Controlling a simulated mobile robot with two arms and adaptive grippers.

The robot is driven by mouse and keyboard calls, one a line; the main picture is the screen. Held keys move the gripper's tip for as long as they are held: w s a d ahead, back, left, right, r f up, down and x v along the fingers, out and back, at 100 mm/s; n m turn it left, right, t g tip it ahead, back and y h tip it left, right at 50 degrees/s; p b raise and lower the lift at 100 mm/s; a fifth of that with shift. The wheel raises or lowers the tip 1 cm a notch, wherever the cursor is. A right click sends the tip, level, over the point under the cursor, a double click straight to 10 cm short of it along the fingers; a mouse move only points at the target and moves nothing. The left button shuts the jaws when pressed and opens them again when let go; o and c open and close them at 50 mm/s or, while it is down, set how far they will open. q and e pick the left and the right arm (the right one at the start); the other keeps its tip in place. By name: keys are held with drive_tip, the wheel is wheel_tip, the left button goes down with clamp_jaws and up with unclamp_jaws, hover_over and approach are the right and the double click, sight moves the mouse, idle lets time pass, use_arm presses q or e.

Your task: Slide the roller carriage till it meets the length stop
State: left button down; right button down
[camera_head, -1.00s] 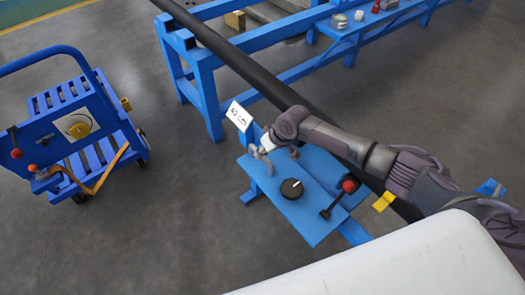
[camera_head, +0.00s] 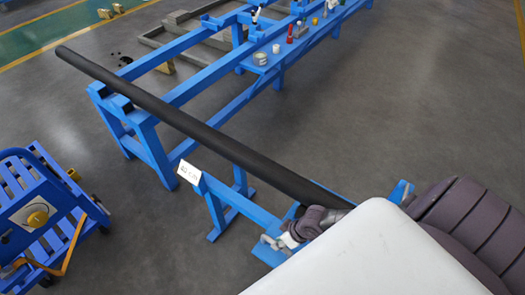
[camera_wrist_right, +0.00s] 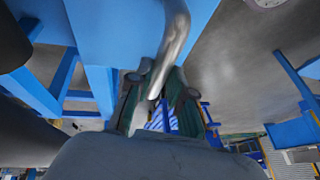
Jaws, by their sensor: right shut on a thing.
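My right gripper (camera_head: 288,241) is at the blue carriage plate (camera_head: 268,254), beside the long dark pipe. In the right wrist view, its fingers (camera_wrist_right: 157,88) are closed around a curved grey metal handle (camera_wrist_right: 176,40). Much of the plate is hidden behind my arm and my white body. A white sign (camera_head: 189,173) reading 40 cm stands on the blue frame (camera_head: 228,194), up and left of my gripper, with a clear gap between them in the picture. I cannot tell which part is the length stop. My left gripper is out of view.
The dark pipe (camera_head: 190,123) runs diagonally across blue supports (camera_head: 152,150). A blue cart (camera_head: 50,215) stands at the lower left. A blue bench (camera_head: 290,52) with small items is at the back. Grey floor (camera_head: 420,110) on the right is clear.

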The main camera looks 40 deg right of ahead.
sight(286, 249)
drive_tip(key=shift+s+d+p, duration=0.2)
drive_tip(key=shift+s+d, duration=0.1)
drive_tip(key=shift+s, duration=0.45)
drive_tip(key=shift+s+d+p, duration=0.15)
drive_tip(key=shift+s+d, duration=0.1)
drive_tip(key=shift+s, duration=0.5)
drive_tip(key=c, duration=1)
unclamp_jaws()
drive_tip(key=shift+c, duration=0.2)
drive_tip(key=v, duration=1.2)
